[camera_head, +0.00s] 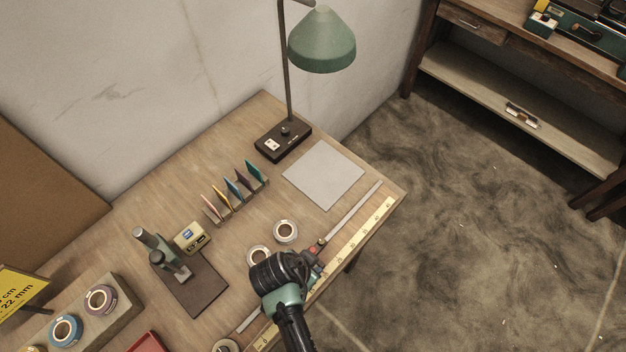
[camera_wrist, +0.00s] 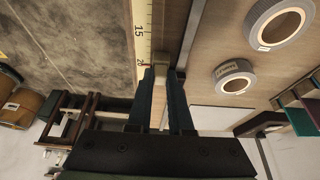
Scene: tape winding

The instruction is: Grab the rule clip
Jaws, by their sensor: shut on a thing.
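A yellow rule (camera_head: 373,228) with black marks lies along the table's front right edge, with a grey metal rail (camera_head: 355,211) beside it. My gripper (camera_head: 316,262) is low over the rail, about midway along. In the wrist view its two dark fingers (camera_wrist: 165,85) are closed around the small rule clip (camera_wrist: 180,73), beside the rule's 20 mark. A small red part shows just past the gripper in the head view.
Two tape rolls (camera_head: 286,231) (camera_head: 258,255) lie close behind the rail. A microscope-like stand (camera_head: 165,262), a rack of coloured cards (camera_head: 236,190), a grey sheet (camera_head: 323,174) and a green lamp (camera_head: 321,42) stand farther back. A tape holder (camera_head: 112,318) is at lower left.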

